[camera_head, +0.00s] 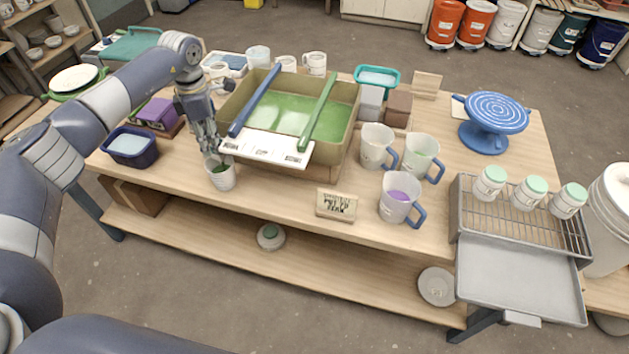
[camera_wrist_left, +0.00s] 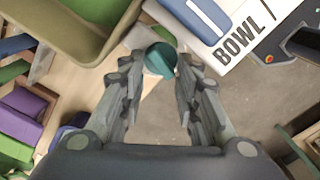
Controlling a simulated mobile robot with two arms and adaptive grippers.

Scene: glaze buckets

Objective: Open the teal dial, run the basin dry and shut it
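The basin (camera_head: 343,118) is a tan, open-topped box with green glaze in it on the table. The teal dial (camera_wrist_left: 160,60) shows in the left wrist view by the basin's corner; in the head view my gripper hides it. My left gripper (camera_head: 208,150) points down at the basin's left front corner. In the left wrist view, its fingers (camera_wrist_left: 158,75) are apart, one on each side of the dial, with a gap showing. A white ribbed cup (camera_head: 222,179) with some green inside stands just below the gripper. My right gripper is out of view.
A blue bar (camera_head: 254,101) and a green bar (camera_head: 319,112) lie across the basin, with a white lettered card (camera_head: 266,148) at its front. Mugs (camera_head: 399,196) stand to the right, a dark blue tub (camera_head: 130,148) to the left.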

